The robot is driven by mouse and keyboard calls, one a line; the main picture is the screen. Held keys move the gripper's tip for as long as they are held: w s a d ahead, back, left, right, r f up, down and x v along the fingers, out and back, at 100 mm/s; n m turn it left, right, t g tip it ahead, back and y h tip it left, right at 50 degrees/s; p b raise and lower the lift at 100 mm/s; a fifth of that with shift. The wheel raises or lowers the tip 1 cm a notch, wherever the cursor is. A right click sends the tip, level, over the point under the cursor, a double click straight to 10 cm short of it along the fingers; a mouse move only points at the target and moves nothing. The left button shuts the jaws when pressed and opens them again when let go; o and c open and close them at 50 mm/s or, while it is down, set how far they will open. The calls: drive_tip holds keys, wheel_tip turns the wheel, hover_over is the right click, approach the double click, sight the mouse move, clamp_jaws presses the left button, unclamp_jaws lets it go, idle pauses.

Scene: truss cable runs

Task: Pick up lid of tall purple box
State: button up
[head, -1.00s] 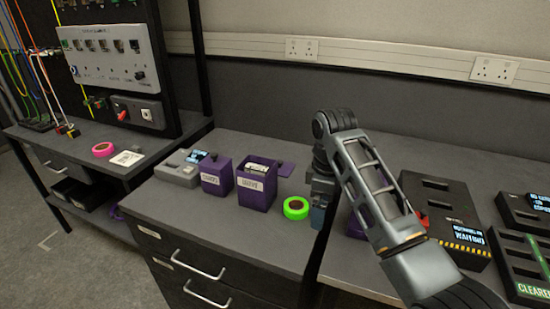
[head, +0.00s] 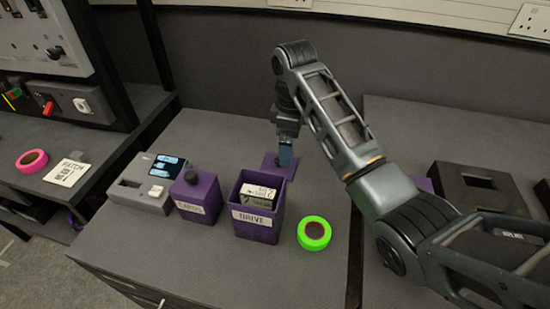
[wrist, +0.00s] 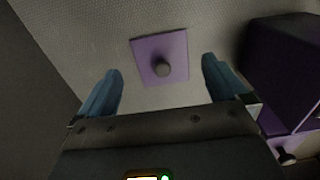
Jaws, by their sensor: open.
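The tall purple box (head: 270,224), labelled DRIVE, stands open on the bench with items inside. A flat square purple lid (head: 291,170) lies on the bench just behind it. In the wrist view the lid (wrist: 149,50) lies flat with a dark round knob (wrist: 161,68) in its middle. My gripper (head: 286,155) is over the lid and partly hides it in the head view. In the wrist view my gripper (wrist: 161,67) is open and empty, with one blue finger on each side of the lid. The purple box (wrist: 281,75) shows at the right there.
A shorter purple box (head: 196,202) with a knobbed lid stands left of the tall box. A grey device (head: 140,190) with small screens is farther left. A green tape roll (head: 314,234) lies right of the tall box. The wall (head: 210,70) rises behind the bench.

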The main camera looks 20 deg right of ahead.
sight(270, 164)
wheel_tip(270, 164, down, 7)
drive_tip(key=shift+w+r+p, duration=0.1)
drive_tip(key=shift+r+p, duration=0.05)
drive_tip(key=shift+p, duration=0.2)
drive_tip(key=shift+c, duration=0.2)
drive_tip(key=c, duration=0.7)
drive_tip(key=shift+o, duration=0.2)
drive_tip(key=shift+r, duration=0.15)
